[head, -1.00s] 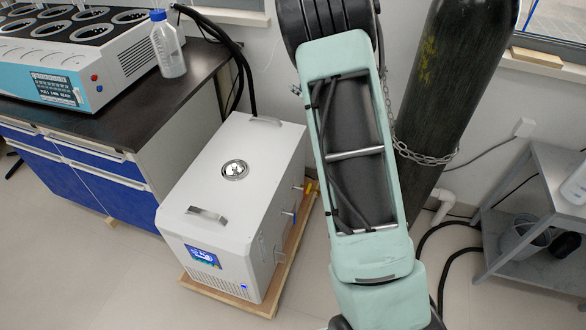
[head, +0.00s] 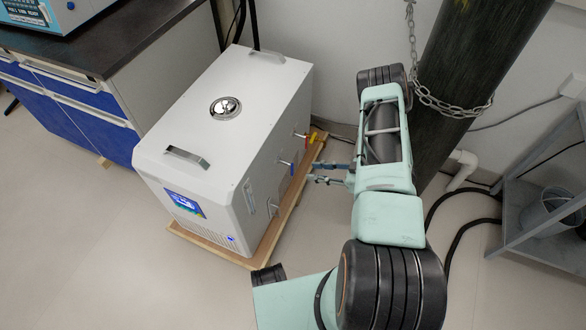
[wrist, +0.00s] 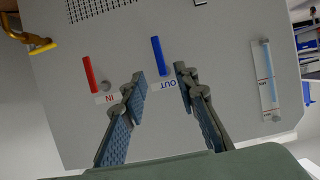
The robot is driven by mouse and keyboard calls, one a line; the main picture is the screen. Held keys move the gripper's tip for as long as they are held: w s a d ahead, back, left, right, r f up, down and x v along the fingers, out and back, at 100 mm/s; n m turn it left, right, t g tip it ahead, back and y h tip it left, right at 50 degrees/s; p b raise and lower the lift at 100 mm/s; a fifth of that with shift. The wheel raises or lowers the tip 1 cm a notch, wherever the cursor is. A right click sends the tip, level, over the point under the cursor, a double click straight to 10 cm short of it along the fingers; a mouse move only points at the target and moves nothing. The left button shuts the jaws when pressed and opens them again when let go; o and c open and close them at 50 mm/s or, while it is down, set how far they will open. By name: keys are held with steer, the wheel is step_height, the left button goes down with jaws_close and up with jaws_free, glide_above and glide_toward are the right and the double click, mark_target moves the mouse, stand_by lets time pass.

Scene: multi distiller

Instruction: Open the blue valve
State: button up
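The blue valve (head: 287,163) is on the right side of the white machine (head: 228,108). In the wrist view its blue handle (wrist: 159,56) stands nearly upright above the OUT label, with its lower end between the fingertips in the picture. My gripper (head: 315,172) is to the right of the machine, facing that side, with a gap between it and the valve. In the wrist view my gripper (wrist: 160,84) is open and empty, its two fingers either side of the OUT label.
A red handle (wrist: 88,74) above the IN label is left of the blue one, with a yellow-handled brass valve (wrist: 42,48) further left. The machine stands on a wooden base (head: 262,252). A chained dark cylinder (head: 480,80) and grey shelf (head: 535,185) are to the right.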

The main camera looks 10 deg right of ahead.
mark_target(292, 175)
steer(key=b+x, duration=0.2)
steer(key=x, duration=0.8)
jaws_close()
